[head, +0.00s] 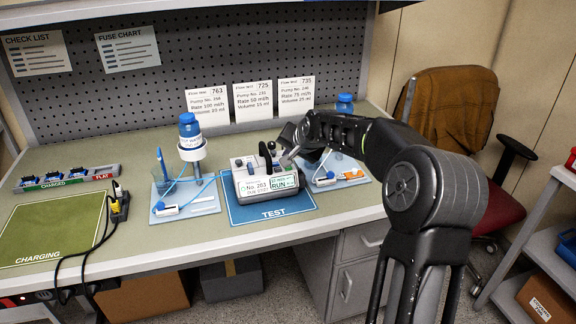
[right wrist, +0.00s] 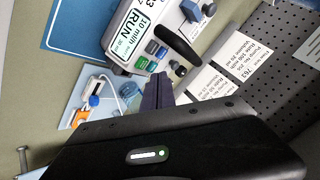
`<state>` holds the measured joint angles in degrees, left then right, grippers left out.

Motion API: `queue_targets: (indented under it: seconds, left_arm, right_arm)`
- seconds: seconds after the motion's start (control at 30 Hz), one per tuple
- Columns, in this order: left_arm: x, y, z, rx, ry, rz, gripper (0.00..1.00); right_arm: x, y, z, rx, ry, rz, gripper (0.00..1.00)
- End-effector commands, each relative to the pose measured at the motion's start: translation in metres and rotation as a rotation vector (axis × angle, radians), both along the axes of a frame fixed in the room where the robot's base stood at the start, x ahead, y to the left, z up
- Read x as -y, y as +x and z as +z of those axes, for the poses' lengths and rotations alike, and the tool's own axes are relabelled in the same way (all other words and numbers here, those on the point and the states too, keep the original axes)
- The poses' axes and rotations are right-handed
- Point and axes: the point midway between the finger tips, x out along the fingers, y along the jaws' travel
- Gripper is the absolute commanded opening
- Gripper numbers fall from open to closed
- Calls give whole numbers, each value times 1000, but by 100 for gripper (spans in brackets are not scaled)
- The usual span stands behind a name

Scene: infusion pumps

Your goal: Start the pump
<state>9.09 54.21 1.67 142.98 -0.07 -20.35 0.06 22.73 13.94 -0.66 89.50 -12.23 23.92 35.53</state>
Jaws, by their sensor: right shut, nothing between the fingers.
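The pump (head: 265,184) is a pale box on the blue TEST mat (head: 239,214). Its label seems to read No. 263, though the digits are small, and its green-tinted screen (head: 285,184) shows RUN. In the right wrist view the screen (right wrist: 129,30) reads 10 ml/h RUN. Green and blue buttons (right wrist: 142,62) sit beside that screen, and a dark lever (right wrist: 178,46) stands on the pump. My right gripper (head: 289,158) is at the pump's top right. In the right wrist view its dark fingers (right wrist: 158,88) are together, empty, close to the buttons; contact cannot be told. My left gripper is out of view.
A stand with a blue-capped bottle (head: 190,130) is left of the pump. Another blue-capped bottle (head: 344,103) is behind my right arm. Cards (head: 253,100) stand along the back.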

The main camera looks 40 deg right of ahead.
Motion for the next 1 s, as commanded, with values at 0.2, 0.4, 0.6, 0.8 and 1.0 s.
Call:
queue_targets:
  seconds: [0.2,0.4,0.6,0.8,1.0]
  left_arm:
    - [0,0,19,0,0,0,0]
    - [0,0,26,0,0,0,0]
    - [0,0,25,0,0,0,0]
    - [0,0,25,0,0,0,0]
    - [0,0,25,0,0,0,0]
  right_arm:
    - [1,0,27,3,-1,-2,0]
    - [0,0,39,1,0,0,0]
    - [0,0,39,1,-1,-1,0]
    - [0,0,39,1,-1,-1,0]
    - [0,0,39,1,-1,-1,0]
